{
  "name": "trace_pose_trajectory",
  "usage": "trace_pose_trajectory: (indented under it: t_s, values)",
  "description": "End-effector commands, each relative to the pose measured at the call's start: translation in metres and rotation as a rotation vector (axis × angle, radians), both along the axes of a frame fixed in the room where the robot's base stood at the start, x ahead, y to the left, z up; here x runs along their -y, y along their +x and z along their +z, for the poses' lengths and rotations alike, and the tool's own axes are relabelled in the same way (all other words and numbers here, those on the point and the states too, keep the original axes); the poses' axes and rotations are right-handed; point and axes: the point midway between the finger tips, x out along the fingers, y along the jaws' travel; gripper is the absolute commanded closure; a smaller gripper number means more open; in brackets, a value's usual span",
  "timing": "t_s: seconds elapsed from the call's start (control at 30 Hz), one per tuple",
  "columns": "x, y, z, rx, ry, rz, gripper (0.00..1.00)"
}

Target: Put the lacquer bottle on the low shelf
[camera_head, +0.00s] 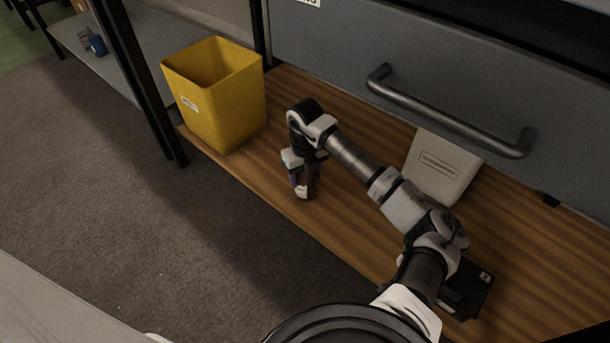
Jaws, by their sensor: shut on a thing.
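My gripper (302,189) points down over the low wooden shelf (350,218), near its front edge and right of the yellow bin. It is shut on a small dark, purplish thing, which I take to be the lacquer bottle (294,180). The fingers and wrist hide most of it. I cannot tell whether its base touches the wood or hangs just above it.
A yellow open bin (222,105) stands on the shelf at left. A pale box (440,167) and a black case (471,291) lie to the right. A grey drawer with a bar handle (450,115) overhangs the back. A black post (147,90) stands left of the bin.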

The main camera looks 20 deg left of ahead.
Motion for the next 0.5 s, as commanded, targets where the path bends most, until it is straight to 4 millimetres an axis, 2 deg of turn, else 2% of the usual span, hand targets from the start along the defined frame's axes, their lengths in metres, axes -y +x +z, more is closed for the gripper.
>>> trace_pose_trajectory:
  t_s: [0.13, 0.17, 0.3, 0.5]
  values:
    - [0.0001, 0.0000, -0.0032, 0.000, 0.000, 0.000, 0.77]
    - [0.0001, -0.0001, -0.0031, -0.001, -0.001, 0.000, 0.44]
    - [0.0001, -0.0002, -0.0028, -0.001, -0.001, 0.000, 0.26]
    - [0.0000, -0.0003, -0.0027, -0.001, -0.001, 0.000, 0.25]
